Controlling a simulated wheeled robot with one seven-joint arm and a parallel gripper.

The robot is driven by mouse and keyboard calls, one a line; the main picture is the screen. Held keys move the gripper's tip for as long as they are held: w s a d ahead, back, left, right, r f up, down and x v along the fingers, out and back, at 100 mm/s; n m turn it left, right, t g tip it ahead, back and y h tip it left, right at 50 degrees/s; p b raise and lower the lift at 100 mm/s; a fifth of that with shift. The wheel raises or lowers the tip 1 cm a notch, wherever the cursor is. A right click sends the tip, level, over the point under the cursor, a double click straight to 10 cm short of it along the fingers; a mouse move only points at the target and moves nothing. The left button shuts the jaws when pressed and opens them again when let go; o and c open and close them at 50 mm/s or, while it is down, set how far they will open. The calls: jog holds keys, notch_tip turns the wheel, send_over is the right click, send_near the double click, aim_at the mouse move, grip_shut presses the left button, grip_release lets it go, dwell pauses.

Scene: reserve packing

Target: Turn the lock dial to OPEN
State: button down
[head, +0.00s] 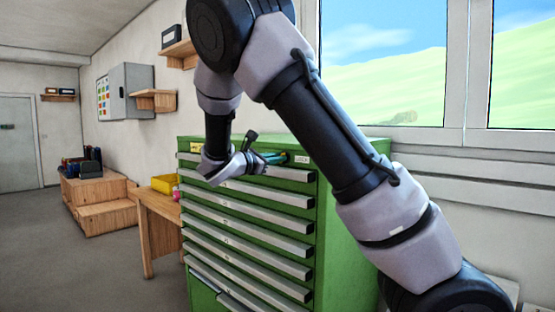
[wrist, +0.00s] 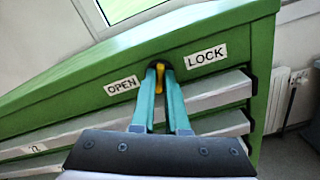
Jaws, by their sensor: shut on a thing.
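The lock dial (wrist: 159,76) is at the top of the green cabinet (wrist: 240,32). Its yellow part shows between my fingertips in the wrist view, and the fingers cover part of it. The OPEN label (wrist: 122,85) is to the left of the dial and the LOCK label (wrist: 206,55) to the right. My gripper (wrist: 160,72) is shut on the dial with its teal fingers. The yellow part points roughly along the fingers; its exact setting is hard to tell. In the head view my gripper (head: 283,157) is at the cabinet's top front, and the dial is not distinguishable there.
Several grey drawer fronts (head: 245,211) run down the cabinet below the dial, apparently closed. A wooden table (head: 152,215) with a yellow bin (head: 164,184) stands left of the cabinet. A window is behind it. The floor (head: 90,265) at left is clear.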

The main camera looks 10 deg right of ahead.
jog(key=n, duration=1.4)
jog(key=shift+w+a+f, duration=0.1)
jog(key=shift+w+a, duration=0.1)
jog(key=shift+w, duration=0.05)
dwell(0.4)
jog(key=c, duration=0.9)
grip_release()
jog(key=v, duration=1.1)
jog(key=shift+d, duration=0.1)
